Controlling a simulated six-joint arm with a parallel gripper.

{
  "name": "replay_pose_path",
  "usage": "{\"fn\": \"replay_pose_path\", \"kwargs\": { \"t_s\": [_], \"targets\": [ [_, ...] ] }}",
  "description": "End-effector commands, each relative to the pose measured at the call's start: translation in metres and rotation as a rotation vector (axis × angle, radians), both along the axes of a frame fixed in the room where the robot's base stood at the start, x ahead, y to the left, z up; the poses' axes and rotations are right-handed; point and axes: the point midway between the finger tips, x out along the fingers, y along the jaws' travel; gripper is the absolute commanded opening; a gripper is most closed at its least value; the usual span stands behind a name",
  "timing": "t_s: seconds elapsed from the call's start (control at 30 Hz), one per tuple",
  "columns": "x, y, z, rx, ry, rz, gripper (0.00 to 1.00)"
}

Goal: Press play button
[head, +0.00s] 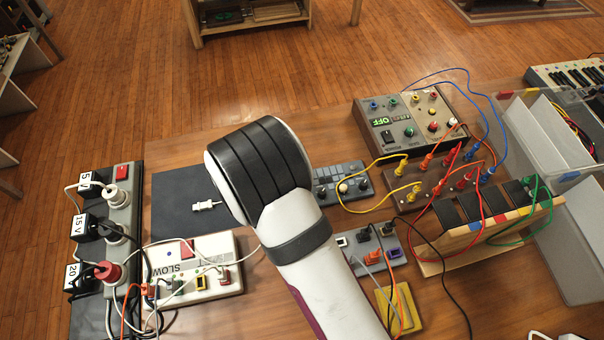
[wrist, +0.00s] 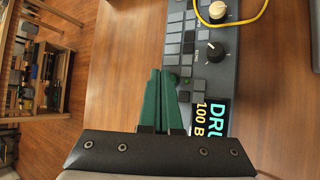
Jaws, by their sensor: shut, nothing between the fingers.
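A grey drum machine (wrist: 226,80) with rows of pads, two knobs and a screen (wrist: 212,116) reading "DRU" and "100 B" lies at the right of the wrist view. Small square keys sit beside the screen, one with a green mark (wrist: 187,82); I cannot read which is play. My gripper (wrist: 161,73) has green fingers, shut and empty. Their tips appear at the machine's left edge, close to the green-marked key; I cannot tell if they touch anything. In the head view the machine (head: 350,171) is partly hidden by my arm, and my fingers are hidden.
A power strip (head: 122,215) and a white box (head: 212,247) marked "SLOW" stand left. Wired boxes, including a grey panel (head: 411,132) reading "OFF", stand right with loose cables. A yellow cable (wrist: 243,20) crosses the machine's knob end. A dark mat (head: 175,205) is mostly clear.

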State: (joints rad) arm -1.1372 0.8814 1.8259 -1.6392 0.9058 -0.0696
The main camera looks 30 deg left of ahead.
Motion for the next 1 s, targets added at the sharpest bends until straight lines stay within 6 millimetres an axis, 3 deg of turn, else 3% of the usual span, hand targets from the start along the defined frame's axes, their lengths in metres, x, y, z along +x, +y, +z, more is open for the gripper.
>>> {"fn": "replay_pose_path", "kwargs": {
  "t_s": [1.0],
  "targets": [
    [0.0000, 0.0000, -0.0099, 0.000, 0.000, 0.000, 0.00]
  ]
}}
